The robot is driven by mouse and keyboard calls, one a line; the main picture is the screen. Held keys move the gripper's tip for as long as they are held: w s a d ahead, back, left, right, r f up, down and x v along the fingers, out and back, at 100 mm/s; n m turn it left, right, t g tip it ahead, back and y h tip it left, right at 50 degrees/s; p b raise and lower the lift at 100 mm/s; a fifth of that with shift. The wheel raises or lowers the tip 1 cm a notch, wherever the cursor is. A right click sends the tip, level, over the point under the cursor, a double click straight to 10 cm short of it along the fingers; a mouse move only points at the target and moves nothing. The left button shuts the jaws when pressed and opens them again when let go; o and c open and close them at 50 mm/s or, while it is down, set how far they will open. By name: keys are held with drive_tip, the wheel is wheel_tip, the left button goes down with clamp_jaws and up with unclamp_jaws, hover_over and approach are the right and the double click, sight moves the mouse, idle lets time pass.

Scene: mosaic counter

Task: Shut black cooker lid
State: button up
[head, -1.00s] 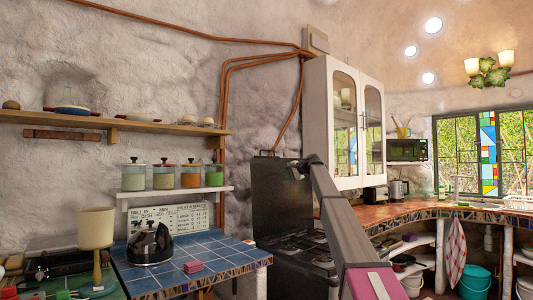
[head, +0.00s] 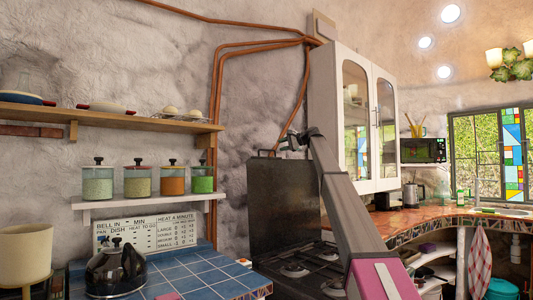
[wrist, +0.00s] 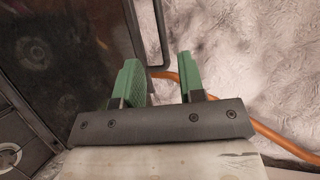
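The black cooker (head: 300,268) stands between the blue-tiled counter and the wooden counter, its burners bare. Its black lid (head: 270,200) stands upright and open against the wall. My gripper (head: 290,142) is near the lid's upper right part, its tips showing a little above the top edge in the head view. In the wrist view my gripper (wrist: 160,80) has its two green fingers apart with nothing between them. The dark lid (wrist: 70,50) fills the left side there, and a dark bar along its edge (wrist: 162,30) lies just beyond the fingers. I cannot tell whether they touch.
A white wall cabinet (head: 360,115) hangs just right of my gripper. Copper pipes (head: 215,100) run down the wall behind. A black kettle (head: 115,268) stands on the blue-tiled counter (head: 190,270). Shelves with jars (head: 138,182) are at the left.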

drive_tip(key=x, duration=1)
drive_tip(key=shift+w+a, duration=0.1)
drive_tip(key=shift+a, duration=0.2)
drive_tip(key=shift+f, duration=0.1)
clamp_jaws()
